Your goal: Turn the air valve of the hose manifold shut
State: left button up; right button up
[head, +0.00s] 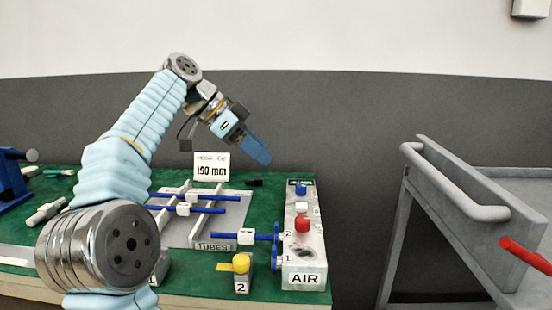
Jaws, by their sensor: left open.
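The hose manifold (291,258), a grey block marked AIR, stands at the right end of the green-topped bench. My right gripper is out of view.
A tray marked TUBES (214,246) holds blue tubes with white tags, left of the manifold. A yellow-topped block marked 2 (242,285) stands in front. A sign reads 190 mm (211,172). A grey cart (470,235) stands right, across a gap.

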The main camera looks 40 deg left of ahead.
aim_at(302, 223)
jog(key=k, duration=1.5)
